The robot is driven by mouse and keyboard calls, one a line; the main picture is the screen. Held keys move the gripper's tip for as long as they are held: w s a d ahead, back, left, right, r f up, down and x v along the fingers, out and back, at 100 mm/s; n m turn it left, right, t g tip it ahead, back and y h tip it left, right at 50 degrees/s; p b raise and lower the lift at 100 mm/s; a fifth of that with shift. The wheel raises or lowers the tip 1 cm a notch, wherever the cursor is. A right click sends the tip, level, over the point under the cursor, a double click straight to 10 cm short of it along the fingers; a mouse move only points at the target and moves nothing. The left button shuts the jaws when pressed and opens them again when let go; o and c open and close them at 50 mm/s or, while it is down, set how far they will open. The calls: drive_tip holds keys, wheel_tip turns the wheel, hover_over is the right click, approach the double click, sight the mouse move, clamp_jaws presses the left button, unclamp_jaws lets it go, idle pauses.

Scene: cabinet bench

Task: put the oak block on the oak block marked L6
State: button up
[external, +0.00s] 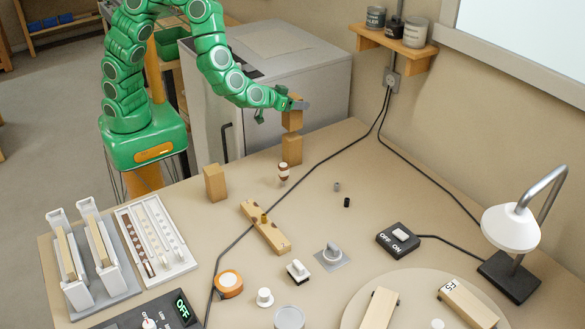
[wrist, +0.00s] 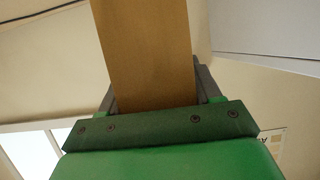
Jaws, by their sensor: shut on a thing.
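My gripper (external: 296,105) is shut on an oak block (external: 292,120), held upright near the back edge of the bench. The held block also fills the middle of the wrist view (wrist: 145,50), between my fingers. A second oak block (external: 291,151) stands upright directly below the held one. The held block's bottom is at or just above its top; I cannot tell whether they touch. A third oak block (external: 215,184) stands alone to the left. No L6 mark is readable on any of these blocks.
A striped small piece (external: 284,174) stands just in front of the lower block. A black cable (external: 318,138) runs close to its right. A grey cabinet (external: 285,80) is behind.

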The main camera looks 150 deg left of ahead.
drive_tip(key=shift+f, duration=1.8)
drive_tip(key=shift+f, duration=0.1)
drive_tip(key=o, duration=1.2)
drive_tip(key=v, duration=1.2)
drive_tip(key=shift+r, duration=0.2)
